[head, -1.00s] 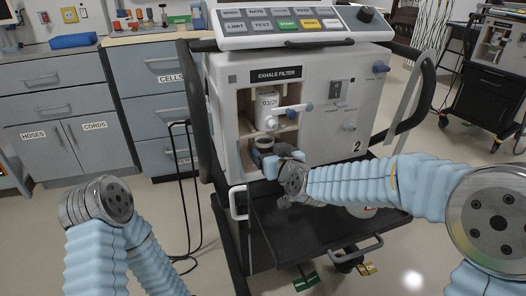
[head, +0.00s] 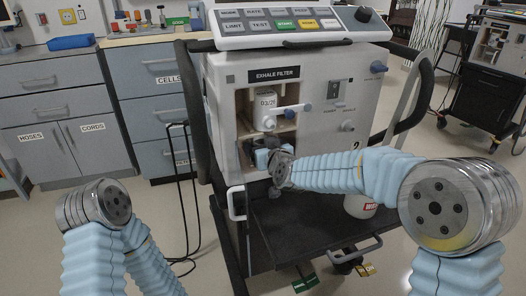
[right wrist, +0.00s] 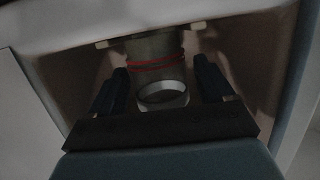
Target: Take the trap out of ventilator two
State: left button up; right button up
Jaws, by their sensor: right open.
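Ventilator two (head: 315,125) stands in the middle of the head view, its "EXHALE FILTER" bay open at the front left. A white dated canister (head: 266,112) sits in the upper part of the bay. My right gripper (head: 258,158) reaches into the lower part and hides most of what is there. In the right wrist view, the trap (right wrist: 158,65) looks like a dull cylinder with a red band and a pale round rim. My open right fingers (right wrist: 160,88) stand on either side of it, with gaps visible. My left gripper is out of view.
A black shelf (head: 300,225) juts out below the bay, with a white jar (head: 358,206) partly behind my right arm. A pale blue-tipped lever (head: 292,111) sticks out beside the canister. The bay's walls (right wrist: 85,75) are close around my right fingers. Cabinets (head: 60,110) stand at the left.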

jog(key=c, duration=0.9)
jog(key=shift+r, duration=0.1)
jog(key=shift+c, duration=0.2)
jog(key=shift+r, duration=0.1)
jog(key=shift+r+p, duration=0.35)
jog(key=shift+p, duration=0.05)
jog(key=s+d+b, duration=0.1)
jog(key=s+d, duration=0.3)
jog(key=s, duration=0.8)
jog(key=shift+d, duration=0.35)
jog(key=shift+s, duration=0.1)
